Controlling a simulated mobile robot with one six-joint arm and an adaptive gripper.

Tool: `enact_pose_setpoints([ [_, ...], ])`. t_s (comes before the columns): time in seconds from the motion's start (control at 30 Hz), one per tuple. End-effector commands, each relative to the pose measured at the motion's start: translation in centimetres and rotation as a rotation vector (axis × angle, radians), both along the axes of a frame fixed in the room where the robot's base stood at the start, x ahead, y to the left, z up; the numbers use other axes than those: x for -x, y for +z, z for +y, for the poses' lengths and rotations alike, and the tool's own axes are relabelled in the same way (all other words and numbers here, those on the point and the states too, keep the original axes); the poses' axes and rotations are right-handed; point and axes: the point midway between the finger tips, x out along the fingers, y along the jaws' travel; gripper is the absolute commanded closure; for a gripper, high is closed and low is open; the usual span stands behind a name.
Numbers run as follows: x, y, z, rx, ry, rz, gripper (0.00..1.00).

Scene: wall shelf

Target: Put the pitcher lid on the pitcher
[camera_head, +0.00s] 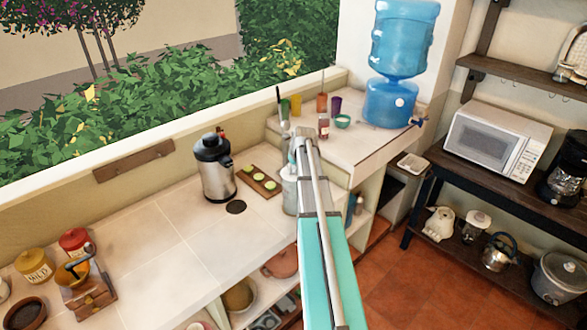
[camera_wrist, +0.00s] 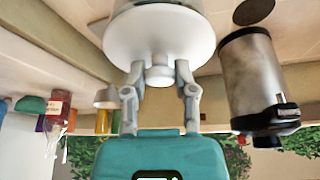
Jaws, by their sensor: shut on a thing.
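The white pitcher lid (camera_wrist: 160,45) is a round disc with a small knob, large in the upside-down wrist view. My gripper (camera_wrist: 160,75) is shut on its knob, one finger on each side. In the head view my gripper (camera_head: 298,150) is above the counter, with the lid (camera_head: 289,172) partly hidden under my arm. The pitcher (camera_head: 290,195) is a pale upright body directly below the lid, half covered by my arm. I cannot tell whether the lid rests on its rim or hangs just above it.
A steel airpot with a black top (camera_head: 215,168) stands to the left, with a cutting board of green slices (camera_head: 260,181) between. Cups (camera_head: 296,106) and a blue water dispenser (camera_head: 390,100) stand on the raised counter behind.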

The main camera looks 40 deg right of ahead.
Motion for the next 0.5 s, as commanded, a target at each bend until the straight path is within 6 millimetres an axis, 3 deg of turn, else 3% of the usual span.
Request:
enact_pose_setpoints([
  [0.5, -0.02, -0.64, 0.02, 0.0, 0.0, 0.0, 1.0],
])
